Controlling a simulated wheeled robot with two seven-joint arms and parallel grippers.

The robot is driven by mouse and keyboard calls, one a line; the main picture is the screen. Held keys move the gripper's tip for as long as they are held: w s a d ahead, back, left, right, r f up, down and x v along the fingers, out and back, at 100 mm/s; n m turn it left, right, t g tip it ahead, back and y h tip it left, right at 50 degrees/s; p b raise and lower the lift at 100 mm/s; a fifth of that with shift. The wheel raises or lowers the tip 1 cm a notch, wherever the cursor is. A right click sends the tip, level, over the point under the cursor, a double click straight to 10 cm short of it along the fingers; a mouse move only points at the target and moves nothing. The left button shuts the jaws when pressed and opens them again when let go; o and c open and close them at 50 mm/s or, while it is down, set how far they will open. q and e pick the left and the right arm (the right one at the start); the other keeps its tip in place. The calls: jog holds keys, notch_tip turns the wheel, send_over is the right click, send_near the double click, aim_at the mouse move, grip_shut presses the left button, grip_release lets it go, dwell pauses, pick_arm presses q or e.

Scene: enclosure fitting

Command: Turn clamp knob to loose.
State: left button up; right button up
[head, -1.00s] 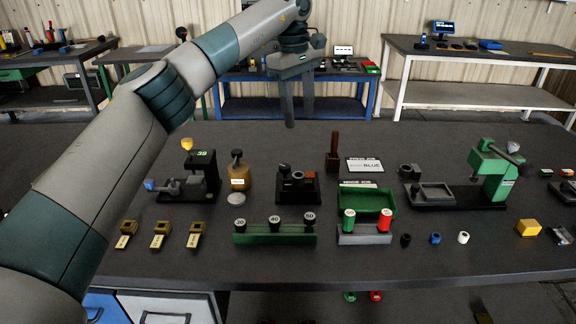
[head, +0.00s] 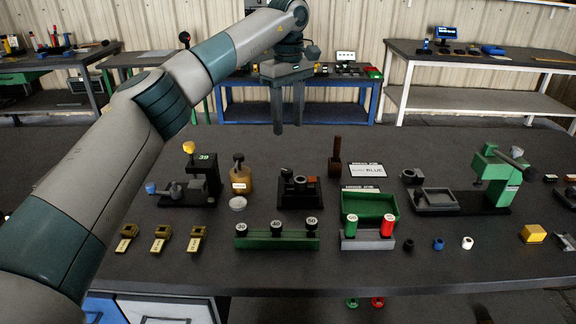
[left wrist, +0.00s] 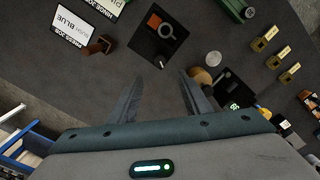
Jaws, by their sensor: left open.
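A black fixture (head: 208,180) with a green number display stands at the left of the bench. It carries a yellow knob (head: 188,148) on top and a blue knob (head: 150,188) at its left side. I cannot tell which is the clamp knob, or its setting. The fixture shows partly in the left wrist view (left wrist: 232,88), beyond the right finger. My left gripper (head: 288,115) is open and empty, high above the back of the bench, right of the fixture and apart from it. Its two spread fingers show in the left wrist view (left wrist: 160,85). My right gripper is out of view.
An amber bottle (head: 240,180), a black block fixture (head: 299,190) and a brown upright handle (head: 335,155) stand near the middle. A green tray (head: 369,206) and a green press (head: 492,175) are further right. Tagged brass pieces (head: 162,238) and a green gauge rack (head: 277,240) line the front.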

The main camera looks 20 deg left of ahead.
pick_arm(q)
send_over(288, 171)
notch_tip(288, 171, down, 8)
jog(key=shift+r, duration=0.15)
notch_tip(288, 171, down, 5)
jog(key=shift+p, duration=0.55)
jog(key=shift+f, duration=0.6)
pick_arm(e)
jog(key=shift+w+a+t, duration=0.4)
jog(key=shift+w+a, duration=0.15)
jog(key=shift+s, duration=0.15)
pick_arm(q)
jog(key=c, duration=1)
jog(key=shift+c, duration=0.2)
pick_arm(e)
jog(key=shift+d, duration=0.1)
